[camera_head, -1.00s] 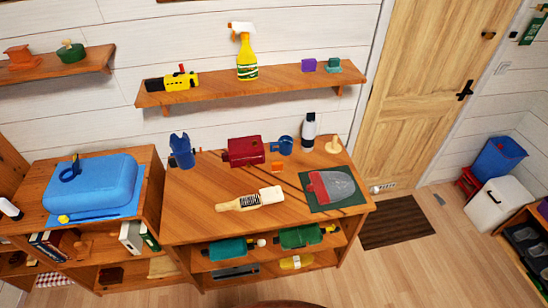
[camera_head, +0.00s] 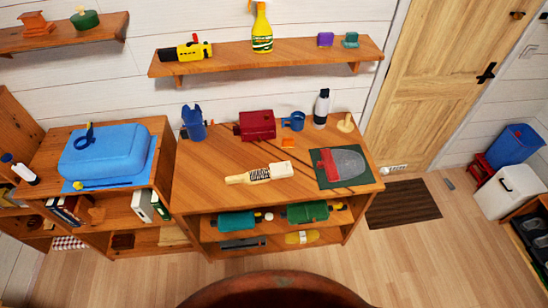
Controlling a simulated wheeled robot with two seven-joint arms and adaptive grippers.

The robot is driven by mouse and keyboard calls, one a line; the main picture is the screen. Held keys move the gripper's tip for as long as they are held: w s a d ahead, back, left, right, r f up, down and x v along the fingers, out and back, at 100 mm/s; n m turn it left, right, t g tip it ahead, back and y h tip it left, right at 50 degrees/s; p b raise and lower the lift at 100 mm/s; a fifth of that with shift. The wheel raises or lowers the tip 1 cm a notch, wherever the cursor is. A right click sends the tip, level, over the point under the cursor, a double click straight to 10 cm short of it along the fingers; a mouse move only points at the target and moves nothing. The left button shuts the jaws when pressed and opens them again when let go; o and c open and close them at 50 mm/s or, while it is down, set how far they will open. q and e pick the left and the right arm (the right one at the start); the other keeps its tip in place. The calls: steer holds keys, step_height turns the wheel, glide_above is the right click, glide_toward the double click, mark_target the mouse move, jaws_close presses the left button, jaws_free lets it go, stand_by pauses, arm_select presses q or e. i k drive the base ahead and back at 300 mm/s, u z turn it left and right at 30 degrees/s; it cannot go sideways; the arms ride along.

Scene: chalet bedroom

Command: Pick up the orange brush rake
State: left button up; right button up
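A small orange piece (camera_head: 288,142) lies on the top of the wooden cabinet (camera_head: 215,165), in front of the red box-like object. A thin dark line runs from near it toward the front right; I cannot tell whether it is a handle belonging to it. It may be the orange brush rake, but it is too small to be sure. Neither of my grippers is in view.
Around it are a brush with a pale handle (camera_head: 259,174), a red box-like object (camera_head: 255,125), a blue mug (camera_head: 294,120) and a red-handled tool on a green mat (camera_head: 333,182). A brown rounded wooden edge (camera_head: 275,287) fills the bottom centre.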

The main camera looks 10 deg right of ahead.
mark_target(287, 142)
steer(key=u, duration=0.15)
steer(key=i, duration=1.2)
steer(key=u, duration=0.45)
